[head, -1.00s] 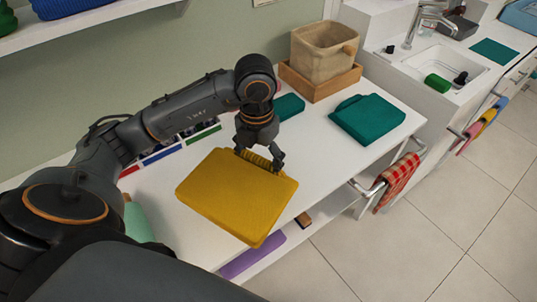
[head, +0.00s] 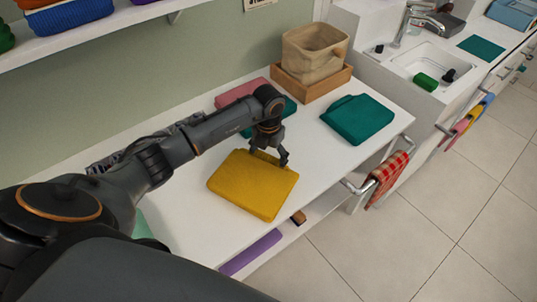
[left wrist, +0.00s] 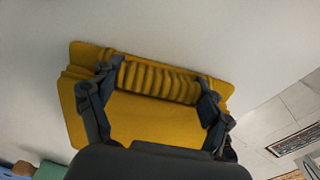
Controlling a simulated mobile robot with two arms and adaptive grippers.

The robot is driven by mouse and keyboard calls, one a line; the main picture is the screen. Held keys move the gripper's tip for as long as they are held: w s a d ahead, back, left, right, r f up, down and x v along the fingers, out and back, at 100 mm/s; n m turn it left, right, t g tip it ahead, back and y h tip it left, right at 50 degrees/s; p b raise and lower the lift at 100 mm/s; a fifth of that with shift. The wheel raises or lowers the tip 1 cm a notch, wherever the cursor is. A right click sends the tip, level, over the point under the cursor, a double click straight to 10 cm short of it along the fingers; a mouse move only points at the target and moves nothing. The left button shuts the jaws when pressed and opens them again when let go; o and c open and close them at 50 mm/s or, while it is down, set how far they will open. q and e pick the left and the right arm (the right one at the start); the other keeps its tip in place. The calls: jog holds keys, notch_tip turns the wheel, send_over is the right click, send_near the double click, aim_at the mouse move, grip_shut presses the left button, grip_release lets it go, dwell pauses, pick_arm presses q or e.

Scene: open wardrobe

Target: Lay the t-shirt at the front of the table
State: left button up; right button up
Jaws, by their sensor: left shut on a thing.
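The folded yellow t-shirt (head: 250,187) is over the front part of the white table (head: 185,225), flat and level, close to the front edge. My left gripper (head: 268,152) is shut on its back edge. In the left wrist view the fingers (left wrist: 158,85) grip both ends of a ribbed fold of the t-shirt (left wrist: 150,118). I cannot tell whether its underside touches the table. My right gripper is not in view.
A folded teal cloth (head: 358,118) lies to the right, and a beige basket (head: 313,55) in a wooden tray (head: 318,88) stands behind. A pink folded cloth (head: 240,94) lies at the back. A checked red towel (head: 388,178) hangs from a rail at the table's right end.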

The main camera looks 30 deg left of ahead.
pick_arm(q)
jog(key=shift+f, duration=0.1)
jog(key=shift+f, duration=0.15)
jog(key=o, duration=1.2)
jog(key=shift+r, duration=0.2)
notch_tip(320, 180, up, 12)
jog(key=b, duration=0.2)
jog(key=shift+b, duration=0.3)
